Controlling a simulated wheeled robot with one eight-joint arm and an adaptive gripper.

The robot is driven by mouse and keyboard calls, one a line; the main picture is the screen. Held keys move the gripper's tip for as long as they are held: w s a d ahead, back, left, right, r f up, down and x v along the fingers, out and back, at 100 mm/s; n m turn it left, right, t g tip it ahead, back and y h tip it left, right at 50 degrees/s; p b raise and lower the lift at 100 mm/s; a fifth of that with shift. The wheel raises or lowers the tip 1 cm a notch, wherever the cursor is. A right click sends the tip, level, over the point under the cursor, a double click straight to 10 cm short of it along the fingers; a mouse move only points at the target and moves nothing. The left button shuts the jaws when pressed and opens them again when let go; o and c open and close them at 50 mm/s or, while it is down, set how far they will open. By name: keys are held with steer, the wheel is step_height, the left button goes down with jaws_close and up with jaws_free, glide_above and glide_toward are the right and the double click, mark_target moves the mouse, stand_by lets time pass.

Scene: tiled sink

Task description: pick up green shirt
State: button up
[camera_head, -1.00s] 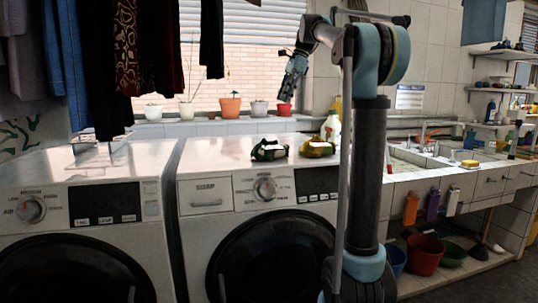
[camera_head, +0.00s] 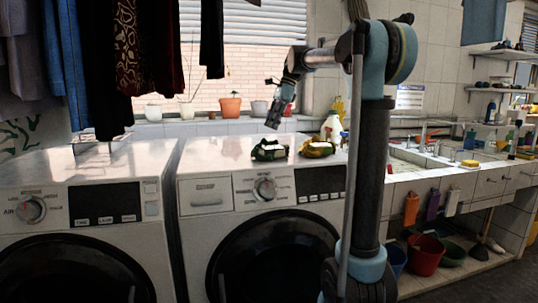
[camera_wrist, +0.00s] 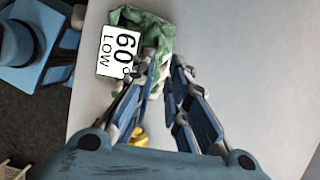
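The green shirt (camera_head: 269,151) is a small crumpled dark green cloth with a white label, lying on top of the right washing machine (camera_head: 225,150). In the wrist view the green cloth (camera_wrist: 160,38) lies past the fingertips, with a white card (camera_wrist: 119,52) reading "60 LOW" at its left. My gripper (camera_head: 274,118) hangs in the air above the cloth, fingers pointing down. The fingertips overlap the cloth's lower edge in that picture; contact cannot be told there.
A yellowish crumpled cloth (camera_head: 317,149) lies just right of the green one; a yellow patch (camera_wrist: 138,136) shows beside my fingers. A white bottle (camera_head: 331,127) stands behind. Flower pots (camera_head: 231,107) line the sill. Clothes (camera_head: 130,60) hang at upper left. The left machine top is mostly clear.

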steer(key=shift+x, duration=2.7)
steer(key=shift+s+d, duration=0.1)
steer(key=shift+d, duration=0.05)
steer(key=shift+c, duration=0.3)
jaws_close()
